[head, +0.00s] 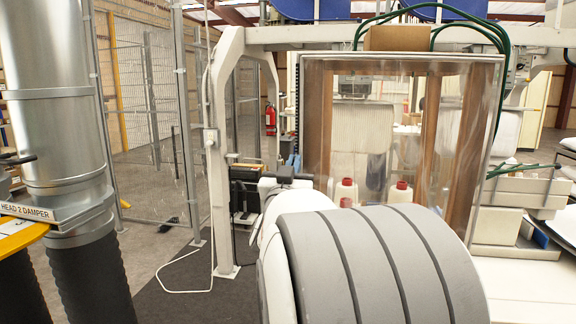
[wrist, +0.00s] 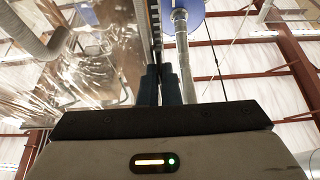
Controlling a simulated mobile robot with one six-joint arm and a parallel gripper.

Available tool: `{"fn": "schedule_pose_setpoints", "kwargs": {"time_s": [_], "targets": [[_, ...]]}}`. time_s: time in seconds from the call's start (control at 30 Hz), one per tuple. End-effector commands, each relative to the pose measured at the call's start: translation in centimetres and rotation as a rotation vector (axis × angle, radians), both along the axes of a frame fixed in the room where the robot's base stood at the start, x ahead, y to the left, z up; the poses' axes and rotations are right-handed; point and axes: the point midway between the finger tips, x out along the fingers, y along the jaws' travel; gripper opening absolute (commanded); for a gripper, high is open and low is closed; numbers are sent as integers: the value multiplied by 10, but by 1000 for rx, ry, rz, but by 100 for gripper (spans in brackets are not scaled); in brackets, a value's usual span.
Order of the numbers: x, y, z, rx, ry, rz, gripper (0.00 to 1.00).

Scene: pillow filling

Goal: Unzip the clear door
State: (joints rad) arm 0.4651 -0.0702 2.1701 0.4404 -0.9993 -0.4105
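The clear door (head: 395,130) is a large see-through sheet on the front of the machine in the head view. A dark toothed zip strip (head: 297,100) runs down its left edge. In the wrist view the strip (wrist: 155,28) rises above my fingertips, with the shiny clear sheet (wrist: 95,65) on its left. My gripper (wrist: 159,70) has two dark blue fingers close together, with a narrow gap in line with the strip. In the head view my gripper (head: 291,163) is low beside the door's left edge. I cannot see a zip pull or whether the fingers hold anything.
White and red cones (head: 400,190) stand behind the clear sheet. A white frame post (head: 218,160) stands left of the door. A silver duct (head: 55,90) and a wire fence (head: 150,90) are farther left. White bins (head: 505,195) are at the right.

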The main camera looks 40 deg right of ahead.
Motion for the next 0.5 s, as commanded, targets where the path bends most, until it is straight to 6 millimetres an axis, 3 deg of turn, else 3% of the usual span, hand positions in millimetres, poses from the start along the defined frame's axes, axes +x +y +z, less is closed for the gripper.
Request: {"fn": "schedule_pose_setpoints", "kwargs": {"time_s": [0.27, 0.5], "targets": [[0, 0, -31, 2, 1, 0, 0], [0, 0, -75, 2, 2, 0, 0]]}}
